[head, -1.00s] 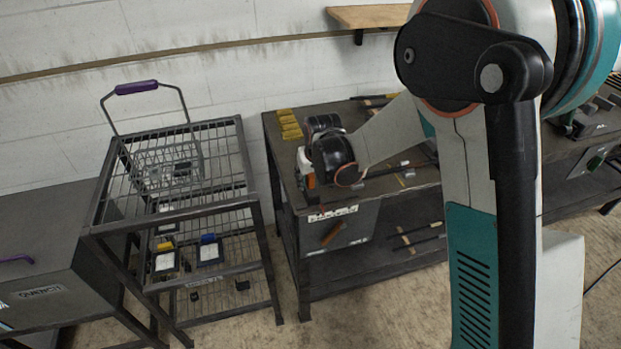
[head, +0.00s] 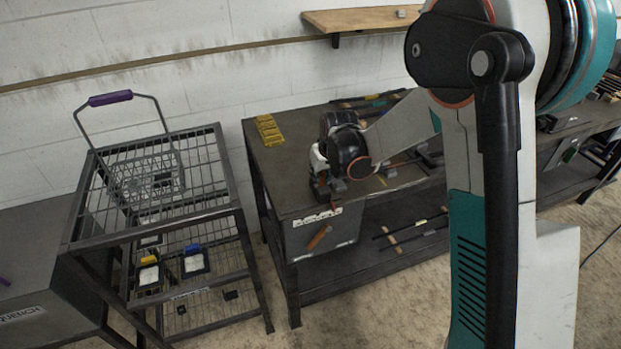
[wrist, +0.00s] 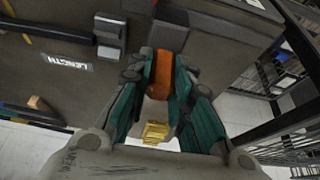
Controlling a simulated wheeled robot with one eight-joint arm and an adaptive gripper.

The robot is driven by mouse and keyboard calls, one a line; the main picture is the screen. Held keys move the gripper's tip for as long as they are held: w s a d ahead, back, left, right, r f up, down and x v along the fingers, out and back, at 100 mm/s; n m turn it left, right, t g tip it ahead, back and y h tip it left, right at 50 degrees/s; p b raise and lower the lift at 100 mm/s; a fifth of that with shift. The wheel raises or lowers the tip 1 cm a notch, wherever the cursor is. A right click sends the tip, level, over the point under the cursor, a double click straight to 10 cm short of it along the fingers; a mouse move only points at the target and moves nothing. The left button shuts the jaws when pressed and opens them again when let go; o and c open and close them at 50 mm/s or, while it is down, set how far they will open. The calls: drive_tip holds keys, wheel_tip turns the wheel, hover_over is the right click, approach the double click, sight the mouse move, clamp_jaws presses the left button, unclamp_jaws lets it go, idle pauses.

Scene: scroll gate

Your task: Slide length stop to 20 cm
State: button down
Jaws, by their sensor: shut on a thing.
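My gripper (wrist: 160,85) has its teal fingers closed around an orange handle (wrist: 159,70) in the wrist view. A dark block (wrist: 168,30) sits just beyond the handle. I cannot tell whether the handle and the block are one piece. A white LENGTH label (wrist: 69,63) lies on the dark bench top to the left, with a grey block (wrist: 109,27) beside it. In the head view my gripper (head: 328,190) is low at the front left of the bench (head: 290,170). My wrist hides most of the held part there, and no scale can be read.
Yellow blocks (head: 269,130) lie at the bench's back left corner. An orange lever (head: 320,237) hangs on the bench front. A wire-shelf rack (head: 165,170) stands left of the bench, with a floor gap between. A wooden shelf (head: 365,19) is on the wall.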

drive_tip(key=c, duration=1.4)
unclamp_jaws()
drive_tip(key=shift+c, duration=0.2)
drive_tip(key=v, duration=1.2)
drive_tip(key=shift+s, duration=0.1)
drive_tip(key=s+d+r+m+t, duration=0.1)
drive_tip(key=s+d+r, duration=0.25)
drive_tip(key=s, duration=0.45)
drive_tip(key=s+d+r+m+t, duration=0.1)
drive_tip(key=s+d+r, duration=0.2)
drive_tip(key=s+r, duration=0.35)
drive_tip(key=s+d+f, duration=0.1)
drive_tip(key=s, duration=0.6)
drive_tip(key=s+d+f+m+t+h, duration=0.1)
drive_tip(key=s+d, duration=0.1)
drive_tip(key=s, duration=0.5)
drive_tip(key=shift+s+d+f, duration=0.2)
drive_tip(key=shift+d+f, duration=0.05)
drive_tip(key=shift+f, duration=0.05)
